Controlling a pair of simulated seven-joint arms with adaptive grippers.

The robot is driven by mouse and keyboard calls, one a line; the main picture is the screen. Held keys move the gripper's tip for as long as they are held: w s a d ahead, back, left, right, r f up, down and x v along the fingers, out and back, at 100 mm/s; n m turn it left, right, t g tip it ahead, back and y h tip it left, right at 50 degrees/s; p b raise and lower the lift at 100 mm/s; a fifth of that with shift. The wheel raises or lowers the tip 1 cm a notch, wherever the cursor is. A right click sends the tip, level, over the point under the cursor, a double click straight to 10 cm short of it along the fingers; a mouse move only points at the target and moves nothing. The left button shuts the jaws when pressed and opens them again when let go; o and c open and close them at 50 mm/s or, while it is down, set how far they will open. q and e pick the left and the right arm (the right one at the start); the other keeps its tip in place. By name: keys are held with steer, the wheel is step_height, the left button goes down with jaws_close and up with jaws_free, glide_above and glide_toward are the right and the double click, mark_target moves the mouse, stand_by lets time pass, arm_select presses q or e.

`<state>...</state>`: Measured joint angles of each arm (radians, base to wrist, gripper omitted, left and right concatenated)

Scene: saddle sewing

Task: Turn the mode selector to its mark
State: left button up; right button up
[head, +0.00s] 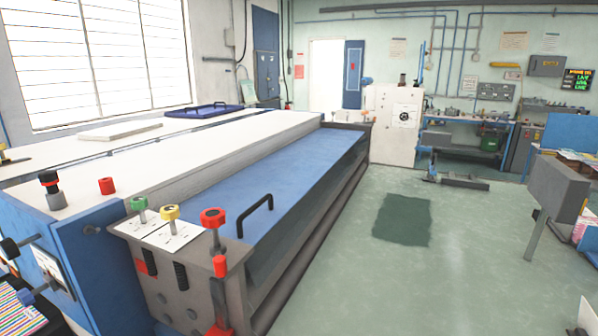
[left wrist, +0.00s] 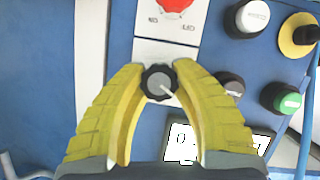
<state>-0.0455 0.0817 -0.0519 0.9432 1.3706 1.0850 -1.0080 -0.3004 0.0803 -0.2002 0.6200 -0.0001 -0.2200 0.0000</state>
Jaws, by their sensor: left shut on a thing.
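The mode selector appears to be the black ridged knob (left wrist: 153,84) in the left wrist view. It sits on a pale plate on a blue panel, with a light pointer line towards the lower right. The yellow fingers of my left gripper (left wrist: 159,76) are shut on the knob, one on each side. I cannot make out the mark it is to reach. My right gripper is in neither view. In the head view I cannot pick out the selector or either gripper.
In the left wrist view, a red button (left wrist: 174,4) is above the knob. White (left wrist: 252,15) and green (left wrist: 287,99) buttons and a yellow-ringed black switch (left wrist: 299,35) are to the right. The head view shows a long blue-and-white machine (head: 290,180) and open floor (head: 350,275).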

arm_select(q)
jaws_close()
steer(key=shift+m+g+y, duration=0.4)
steer(key=shift+m+g, duration=0.3)
steer(key=shift+m, duration=0.4)
steer(key=shift+w, duration=0.1)
steer(key=shift+m+g, duration=0.5)
steer(key=shift+m, duration=0.1)
steer(key=shift+m+y, duration=0.3)
steer(key=shift+m, duration=0.2)
steer(key=shift+g, duration=0.3)
steer(key=shift+m+g+y, duration=0.5)
steer(key=shift+m, duration=0.7)
steer(key=shift+w+r, duration=0.1)
